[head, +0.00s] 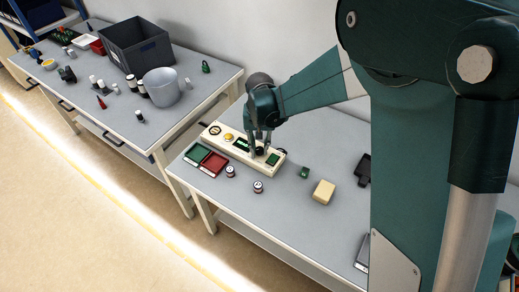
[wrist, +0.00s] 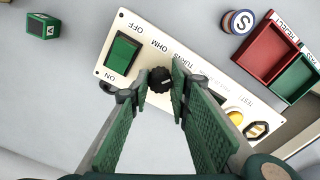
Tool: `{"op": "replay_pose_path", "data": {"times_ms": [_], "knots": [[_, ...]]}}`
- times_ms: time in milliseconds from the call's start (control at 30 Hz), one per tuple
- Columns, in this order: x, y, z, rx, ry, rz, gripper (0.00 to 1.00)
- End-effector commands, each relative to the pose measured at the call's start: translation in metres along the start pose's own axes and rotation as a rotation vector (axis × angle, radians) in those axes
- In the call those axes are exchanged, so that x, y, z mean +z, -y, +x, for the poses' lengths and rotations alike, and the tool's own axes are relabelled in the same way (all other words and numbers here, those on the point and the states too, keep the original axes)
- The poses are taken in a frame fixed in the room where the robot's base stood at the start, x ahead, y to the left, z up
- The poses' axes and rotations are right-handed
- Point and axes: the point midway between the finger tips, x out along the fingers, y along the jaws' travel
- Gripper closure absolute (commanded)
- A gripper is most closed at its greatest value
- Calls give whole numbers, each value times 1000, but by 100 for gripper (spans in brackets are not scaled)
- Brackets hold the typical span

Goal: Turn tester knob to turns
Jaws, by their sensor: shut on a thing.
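The cream tester panel (head: 213,131) lies on the near table, and in the wrist view it runs diagonally (wrist: 217,78) with OFF, ON, OHM and TURNS printed on it. The black ridged tester knob (wrist: 159,80) sits beside the OHM and TURNS labels. I cannot read clearly where its pointer stands. A green rocker switch (wrist: 121,53) is to its left. My gripper (wrist: 160,82) reaches down over the panel, its green-padded fingers on either side of the knob and shut on it. In the head view my gripper (head: 259,146) largely hides the knob.
Red (head: 213,164) and green (head: 196,153) trays lie in front of the panel, with small labelled cylinders (head: 258,187) nearby. A green block (head: 304,172) and a yellow block (head: 323,192) lie to the right. Another table (head: 120,125) holds a grey crate (head: 138,48) and a bucket (head: 164,87).

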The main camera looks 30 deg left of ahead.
Motion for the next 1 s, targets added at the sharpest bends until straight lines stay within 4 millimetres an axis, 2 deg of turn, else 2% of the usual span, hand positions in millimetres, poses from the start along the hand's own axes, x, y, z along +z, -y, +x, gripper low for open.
{"op": "replay_pose_path", "data": {"times_ms": [400, 967, 1000], "knots": [[1, 0, 0, 0, 1, 249, 92], [1, 0, 0, 0, 1, 287, 92], [1, 0, 0, 0, 1, 287, 75]]}}
